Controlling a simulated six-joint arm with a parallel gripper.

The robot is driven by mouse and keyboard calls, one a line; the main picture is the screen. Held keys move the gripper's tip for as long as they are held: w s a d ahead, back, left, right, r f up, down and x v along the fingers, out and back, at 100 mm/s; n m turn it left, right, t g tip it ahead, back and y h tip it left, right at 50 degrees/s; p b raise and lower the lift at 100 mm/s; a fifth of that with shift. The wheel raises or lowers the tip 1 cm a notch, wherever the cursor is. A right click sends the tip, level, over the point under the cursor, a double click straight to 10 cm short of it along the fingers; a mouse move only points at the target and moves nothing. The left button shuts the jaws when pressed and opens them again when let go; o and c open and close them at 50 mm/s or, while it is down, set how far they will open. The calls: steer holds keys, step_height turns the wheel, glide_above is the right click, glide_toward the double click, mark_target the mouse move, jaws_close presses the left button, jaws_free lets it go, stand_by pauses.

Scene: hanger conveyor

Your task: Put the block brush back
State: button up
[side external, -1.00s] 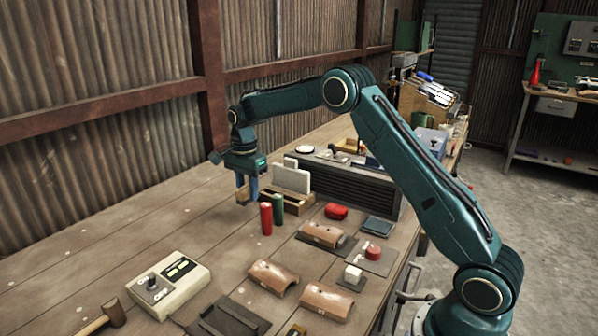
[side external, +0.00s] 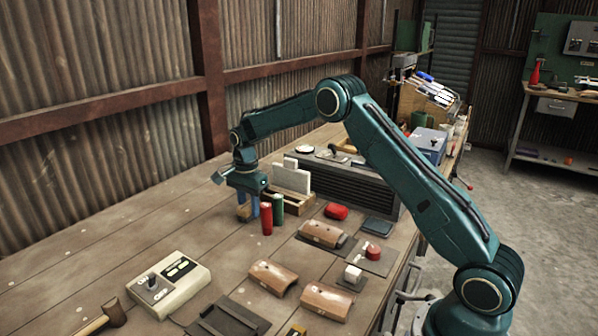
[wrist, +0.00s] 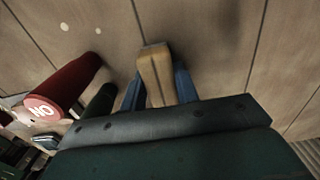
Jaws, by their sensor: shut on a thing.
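My gripper (side external: 248,212) is low over the bench, just left of the red and green cylinders, and points down. Its blue fingers are shut on a small tan wooden block, which I take to be the block brush (wrist: 155,72). In the wrist view the block sticks out past the fingertips; no bristles can be made out. In the side view only a small brown part of the brush (side external: 243,213) shows by the fingers. Whether it touches the bench I cannot tell.
The red cylinder (side external: 266,218) and green cylinder (side external: 278,209) stand close to the right of my gripper. A wooden rack (side external: 294,209) with grey slabs is behind them. A control box (side external: 159,284) sits at front left.

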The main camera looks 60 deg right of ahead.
stand_by(0.3)
steer(key=o, duration=1.1)
step_height(320, 180, up, 14)
stand_by(0.6)
